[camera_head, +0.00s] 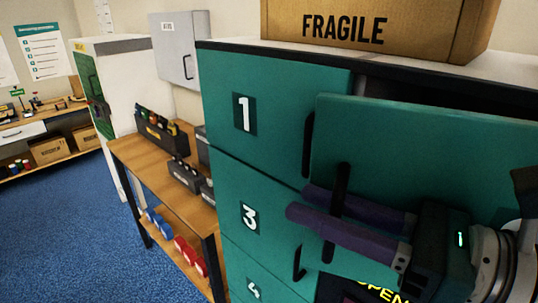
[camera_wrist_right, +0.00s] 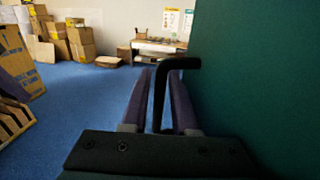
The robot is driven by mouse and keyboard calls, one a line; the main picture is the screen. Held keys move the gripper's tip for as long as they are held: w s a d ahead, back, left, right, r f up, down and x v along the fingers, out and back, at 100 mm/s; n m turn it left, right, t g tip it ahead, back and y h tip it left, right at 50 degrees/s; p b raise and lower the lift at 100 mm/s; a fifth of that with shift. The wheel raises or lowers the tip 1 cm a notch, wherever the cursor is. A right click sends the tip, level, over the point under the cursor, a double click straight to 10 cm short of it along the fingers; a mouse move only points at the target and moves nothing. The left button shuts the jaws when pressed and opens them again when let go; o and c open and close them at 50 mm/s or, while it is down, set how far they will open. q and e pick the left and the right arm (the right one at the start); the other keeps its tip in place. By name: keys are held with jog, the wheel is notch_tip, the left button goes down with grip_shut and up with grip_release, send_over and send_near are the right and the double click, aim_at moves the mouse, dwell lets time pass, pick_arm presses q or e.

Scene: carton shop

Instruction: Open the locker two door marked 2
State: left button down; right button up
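The teal locker door (camera_head: 430,135) right of door 1 stands partly swung out, with a dark gap above its top edge. Its number is not visible. Its black bar handle (camera_head: 342,178) is upright and also shows in the right wrist view (camera_wrist_right: 161,100). In the wrist view the door face (camera_wrist_right: 255,80) fills the right side. The door's lower part is hidden behind my gripper. My left gripper is not in view.
A FRAGILE carton (camera_head: 390,25) sits on top of the locker. A wooden shelf unit (camera_head: 125,150) stands left. The blue floor (camera_head: 70,220) is open.

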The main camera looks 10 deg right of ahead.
jog(key=shift+x, duration=1)
jog(key=shift+c, duration=0.3)
grip_shut()
dwell(0.4)
